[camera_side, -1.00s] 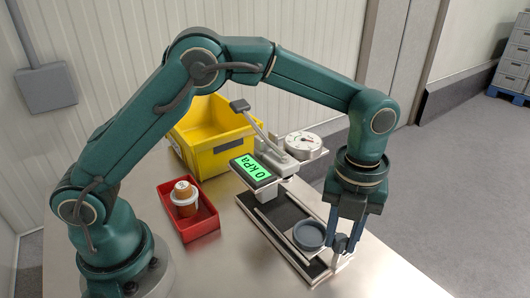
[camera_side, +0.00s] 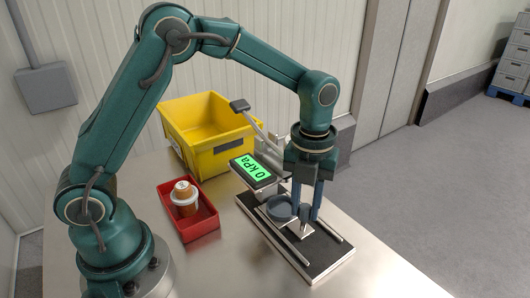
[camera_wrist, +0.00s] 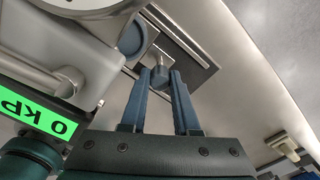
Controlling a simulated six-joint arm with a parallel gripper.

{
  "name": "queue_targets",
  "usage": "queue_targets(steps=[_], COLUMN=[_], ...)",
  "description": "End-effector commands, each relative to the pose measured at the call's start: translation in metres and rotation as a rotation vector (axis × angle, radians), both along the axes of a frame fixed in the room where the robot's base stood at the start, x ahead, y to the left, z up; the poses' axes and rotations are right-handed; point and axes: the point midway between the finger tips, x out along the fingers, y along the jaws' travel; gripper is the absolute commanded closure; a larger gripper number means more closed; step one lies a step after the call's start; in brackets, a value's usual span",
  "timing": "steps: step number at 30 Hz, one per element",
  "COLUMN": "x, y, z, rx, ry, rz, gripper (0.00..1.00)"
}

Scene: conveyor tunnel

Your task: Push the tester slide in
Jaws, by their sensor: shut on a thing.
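The tester (camera_side: 318,262) stands on the metal table, a dark base with two pale rails. Its slide carries a round blue-grey cup (camera_side: 280,207), which sits far back along the rails, close to the display. The cup also shows partly in the wrist view (camera_wrist: 132,38). My gripper (camera_side: 305,218) is at the front of the slide, on the near side of the cup. In the wrist view, its fingers are shut on the slide's blue-grey knob (camera_wrist: 160,76). The green display (camera_side: 256,170) reads 0 kPa. My gripper and wrist hide part of the tester head.
A yellow bin (camera_side: 222,150) stands behind. The lever (camera_side: 252,119) rises above the display. The front part of the rails is clear.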

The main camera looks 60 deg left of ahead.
Motion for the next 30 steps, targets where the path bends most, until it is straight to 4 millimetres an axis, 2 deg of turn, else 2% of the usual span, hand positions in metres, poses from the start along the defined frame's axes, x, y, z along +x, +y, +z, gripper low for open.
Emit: queue_targets(steps=[9,10,11,12,22,30], x=[0.001,0.001,0.001,0.001,0.001,0.002], y=[0.006,0.006,0.006,0.006,0.004,0.004], z=[0.002,0.002,0.002,0.001,0.003,0.037], rx=[0.010,0.010,0.010,0.009,0.007,0.006], ry=[-0.006,-0.006,-0.006,-0.005,-0.003,-0.008], rz=[0.000,0.001,0.001,0.001,0.000,0.000], gripper=[1.00,0.59,0.48,0.41,0.41,0.41])
